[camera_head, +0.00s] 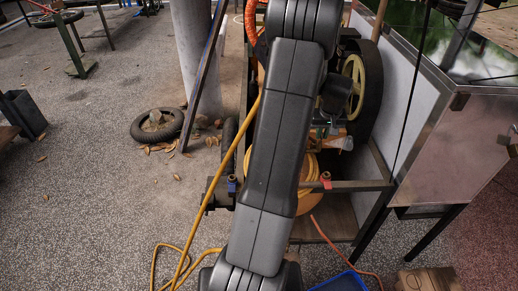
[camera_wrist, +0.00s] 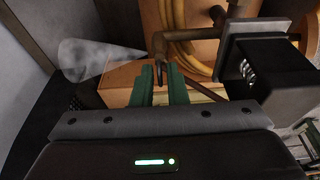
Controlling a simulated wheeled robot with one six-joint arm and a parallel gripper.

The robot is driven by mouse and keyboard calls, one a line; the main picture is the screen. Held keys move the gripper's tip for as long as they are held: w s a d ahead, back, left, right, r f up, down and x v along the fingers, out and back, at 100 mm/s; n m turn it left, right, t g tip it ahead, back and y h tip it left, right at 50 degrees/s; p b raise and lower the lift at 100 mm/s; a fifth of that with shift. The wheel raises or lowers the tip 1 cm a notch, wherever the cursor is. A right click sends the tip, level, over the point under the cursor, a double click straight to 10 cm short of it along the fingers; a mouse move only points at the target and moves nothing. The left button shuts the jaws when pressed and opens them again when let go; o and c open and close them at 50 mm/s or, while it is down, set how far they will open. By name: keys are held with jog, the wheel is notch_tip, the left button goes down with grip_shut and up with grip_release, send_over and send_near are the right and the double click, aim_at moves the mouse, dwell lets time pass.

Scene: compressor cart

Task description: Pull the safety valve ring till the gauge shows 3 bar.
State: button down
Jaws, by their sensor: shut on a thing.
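In the wrist view my gripper (camera_wrist: 161,76) has its two green fingers close together, shut on a small thin piece beside the brown pipework. I take this piece to be the safety valve ring; the fingers mostly hide it. The brown valve pipe (camera_wrist: 159,45) stands just beyond the fingertips. A pale, see-through cone (camera_wrist: 92,60) spreads leftward from near the pipe, like a jet of air. No gauge face can be read in either view. In the head view my arm covers much of the compressor cart, and the gripper's grip cannot be made out.
A black box (camera_wrist: 275,68) sits close right of my fingers. A yellow hose coil (camera_wrist: 187,15) lies beyond. In the head view a large wheel (camera_head: 368,88) and a metal-sided cabinet (camera_head: 455,140) stand right. A yellow hose (camera_head: 205,205) and a tyre (camera_head: 157,125) are left.

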jog(key=c, duration=1.4)
grip_release()
jog(key=shift+o, duration=0.2)
jog(key=shift+w+p+v, duration=0.25)
jog(key=shift+p+v, duration=0.35)
jog(key=shift+v, duration=0.4)
jog(key=shift+w+p+v, duration=0.25)
jog(key=shift+p+v, duration=0.3)
jog(key=shift+v, duration=0.4)
jog(key=shift+w+p+v, duration=0.2)
jog(key=shift+p+v, duration=0.4)
jog(key=shift+v, duration=0.4)
jog(key=shift+r, duration=0.15)
jog(key=shift+s+b+x, duration=0.25)
jog(key=shift+b+x, duration=0.4)
jog(key=shift+x, duration=0.4)
jog(key=shift+s+b+x, duration=0.25)
jog(key=shift+b+x, duration=0.35)
jog(key=shift+x, duration=0.45)
jog(key=shift+s+b+x, duration=0.25)
jog(key=shift+b+x, duration=0.4)
jog(key=shift+x, duration=0.35)
jog(key=shift+f, duration=0.2)
jog(key=shift+r, duration=0.15)
